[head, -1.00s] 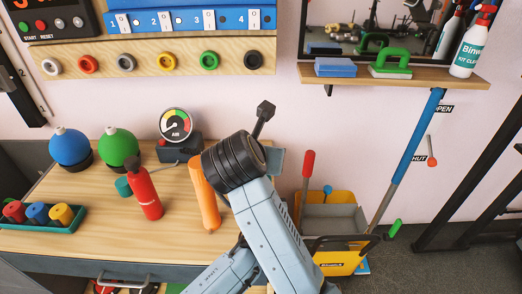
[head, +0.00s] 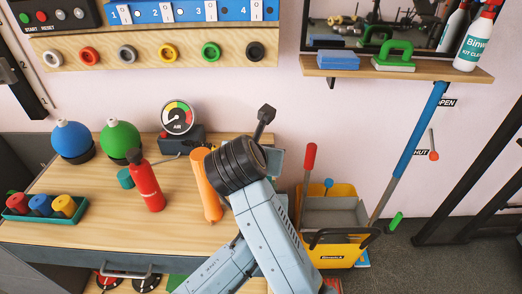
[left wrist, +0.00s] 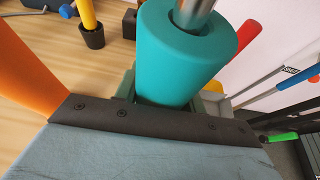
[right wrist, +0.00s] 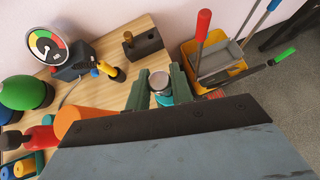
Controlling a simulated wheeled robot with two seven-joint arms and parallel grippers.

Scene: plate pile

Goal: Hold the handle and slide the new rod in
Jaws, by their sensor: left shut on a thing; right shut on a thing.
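A teal cylindrical handle (left wrist: 185,55) fills the middle of the left wrist view, tilted, with a shiny metal rod (left wrist: 194,11) standing out of its open end. My left gripper (left wrist: 165,92) is shut on this handle. In the right wrist view, my right gripper (right wrist: 160,88) has its green fingers shut around a round metal rod end (right wrist: 160,81), with teal showing just below. How deep the rod sits in the handle is hidden. In the head view, a grey arm with a black cuff (head: 236,165) covers the grippers, rod and handle.
An orange cylinder (head: 206,185) stands beside the arm on the wooden table (head: 95,235). A red bottle (head: 147,186), an air gauge (head: 178,117) and blue and green balls (head: 120,141) stand to the left. A yellow bucket (head: 338,258) stands right of the table.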

